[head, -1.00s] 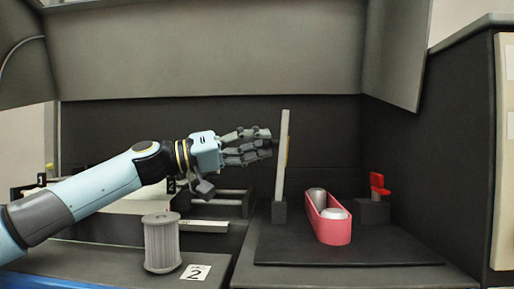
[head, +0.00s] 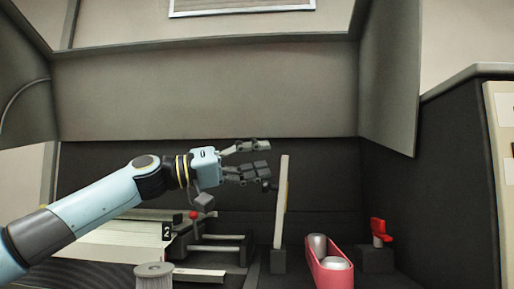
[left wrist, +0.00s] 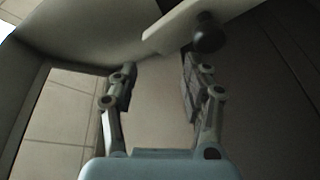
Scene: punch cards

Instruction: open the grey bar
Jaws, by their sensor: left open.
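A pale grey bar (head: 281,200) stands nearly upright, leaning slightly, on a dark block in the head view. In the left wrist view the pale bar (left wrist: 172,28) crosses the top, with a dark round knob (left wrist: 208,36) on it. My left gripper (head: 268,158) is left of the bar's upper part, its fingers spread apart and pointing at it. Its fingers also show in the left wrist view (left wrist: 157,78), with nothing between them. The knob is beyond the right finger; whether they touch cannot be told. My right gripper is out of view.
A pink tray (head: 317,267) with two metallic round-topped pieces stands right of the bar. A red lever (head: 379,228) is behind it. A ribbed grey cylinder (head: 154,277) and a red knob (head: 194,215) are at the left. Tall panels close off the back and right.

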